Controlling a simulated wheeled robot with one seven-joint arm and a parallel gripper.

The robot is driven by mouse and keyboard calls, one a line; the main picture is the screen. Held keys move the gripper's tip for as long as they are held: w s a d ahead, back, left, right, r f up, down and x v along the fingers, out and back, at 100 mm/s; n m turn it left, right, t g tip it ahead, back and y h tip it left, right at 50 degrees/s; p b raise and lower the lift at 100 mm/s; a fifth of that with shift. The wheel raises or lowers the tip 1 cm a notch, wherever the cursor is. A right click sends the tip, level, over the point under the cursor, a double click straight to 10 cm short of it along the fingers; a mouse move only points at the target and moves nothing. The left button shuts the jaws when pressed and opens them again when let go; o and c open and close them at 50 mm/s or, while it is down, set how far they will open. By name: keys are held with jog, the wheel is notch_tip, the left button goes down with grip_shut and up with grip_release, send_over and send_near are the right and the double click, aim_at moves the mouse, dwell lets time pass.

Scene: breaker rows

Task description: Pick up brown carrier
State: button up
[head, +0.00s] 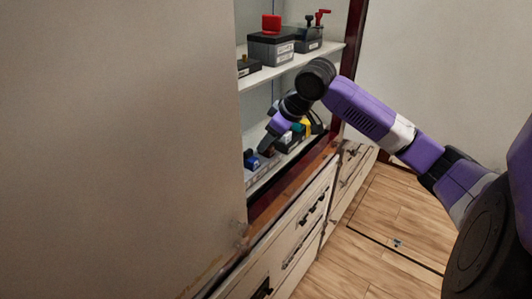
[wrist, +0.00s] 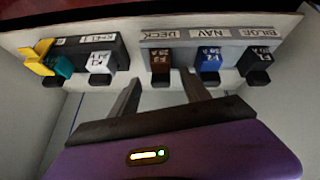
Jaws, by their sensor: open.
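The brown carrier (wrist: 160,58) sits in the grey holder under the DECK label in the wrist view, between a white carrier (wrist: 98,62) on the left and a blue carrier (wrist: 208,60) on the right. My gripper (wrist: 160,92) is open and empty. Its two dark fingers point towards the row, and the brown carrier lies ahead of the gap between them, apart from both. In the head view my gripper (head: 266,143) reaches into the lower shelf above the row; I cannot make out the brown carrier there.
A black carrier (wrist: 258,58) stands right of the blue one. Teal (wrist: 62,67) and yellow (wrist: 40,58) parts stand at the left. The upper shelf (head: 270,70) holds a grey box with a red knob (head: 271,24). A large cabinet panel (head: 120,140) fills the left.

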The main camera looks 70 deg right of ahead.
aim_at(271, 147)
jog(key=shift+c, duration=0.4)
grip_shut()
jog(key=shift+r, duration=0.1)
jog(key=shift+r, duration=0.65)
notch_tip(271, 147, up, 2)
jog(key=shift+s+d+r+b, duration=0.1)
jog(key=shift+d+b, duration=0.05)
jog(key=shift+b, duration=0.25)
jog(key=s+d+b, duration=0.3)
jog(key=s+d, duration=0.1)
jog(key=s, duration=1.3)
jog(key=shift+s+d+r+p, duration=0.1)
jog(key=shift+r+p, duration=1.95)
jog(key=shift+r, duration=0.35)
